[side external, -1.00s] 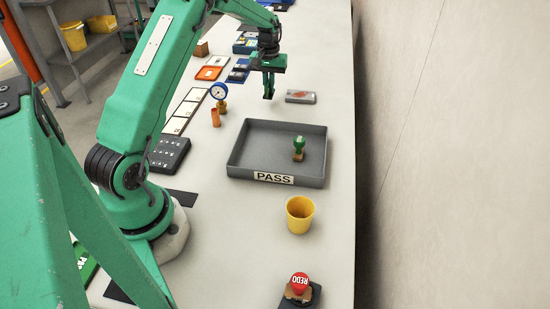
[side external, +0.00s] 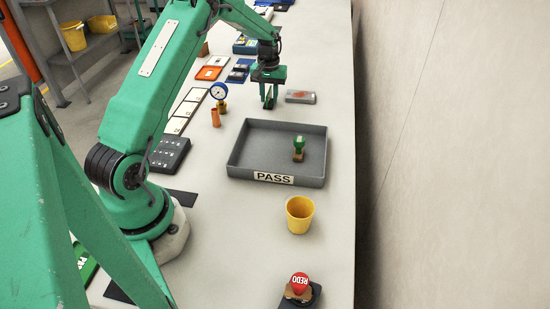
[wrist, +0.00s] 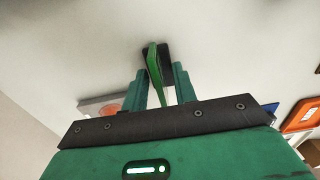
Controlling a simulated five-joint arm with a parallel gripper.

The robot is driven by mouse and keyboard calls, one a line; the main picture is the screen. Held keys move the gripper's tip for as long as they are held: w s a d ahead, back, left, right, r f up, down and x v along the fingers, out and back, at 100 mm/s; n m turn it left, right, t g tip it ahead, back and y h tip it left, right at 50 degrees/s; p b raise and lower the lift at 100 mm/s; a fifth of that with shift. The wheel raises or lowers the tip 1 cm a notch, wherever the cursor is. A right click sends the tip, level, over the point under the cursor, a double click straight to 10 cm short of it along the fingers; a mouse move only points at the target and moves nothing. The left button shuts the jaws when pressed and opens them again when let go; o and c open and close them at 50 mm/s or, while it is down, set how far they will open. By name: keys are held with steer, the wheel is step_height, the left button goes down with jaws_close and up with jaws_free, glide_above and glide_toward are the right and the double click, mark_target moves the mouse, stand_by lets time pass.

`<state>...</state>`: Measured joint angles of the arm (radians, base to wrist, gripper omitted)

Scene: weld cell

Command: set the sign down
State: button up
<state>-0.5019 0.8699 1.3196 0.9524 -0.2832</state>
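The sign, a thin green panel with a black foot, shows nearly edge-on in the wrist view (wrist: 157,75). It is between the two fingers of my gripper (wrist: 158,85), with light gaps showing on both sides of it. My gripper looks open around it. In the side view my gripper (side external: 271,92) points down low over the bench, behind the grey tray. The sign there is a dark, partly hidden shape between the fingers (side external: 268,101), and its face cannot be read. Its foot appears at or very near the bench top.
A grey tray (side external: 240,152) marked PASS holds a green-handled stamp (side external: 299,148). A grey and orange item (side external: 300,97) lies just right of my gripper. A gauge (side external: 219,91) and orange cylinder (side external: 216,117) stand left. A yellow cup (side external: 300,214) and red REDO stamp (side external: 299,284) are nearer.

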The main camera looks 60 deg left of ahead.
mark_target(269, 91)
steer(key=shift+r, duration=0.15)
step_height(269, 91, up, 12)
stand_by(0.8)
stand_by(0.5)
steer(key=s+d+r+m+t, duration=0.1)
steer(key=s+d+r+m, duration=0.1)
steer(key=s+d+r, duration=0.45)
steer(key=s+d+r+m+t, duration=0.2)
steer(key=s+d+r, duration=0.2)
steer(key=d+r, duration=0.45)
steer(key=s+d+f+m+t, duration=0.1)
steer(key=s+d+f+m, duration=0.1)
steer(key=s+d, duration=0.4)
steer(key=s+d+f+m+t, duration=0.1)
steer(key=s+d+m, duration=0.2)
steer(key=s+d, duration=0.3)
steer(key=s, duration=0.5)
steer(key=shift+s+d+f+t, duration=0.15)
steer(key=shift+d+f+t, duration=0.1)
steer(key=shift+f+t, duration=0.1)
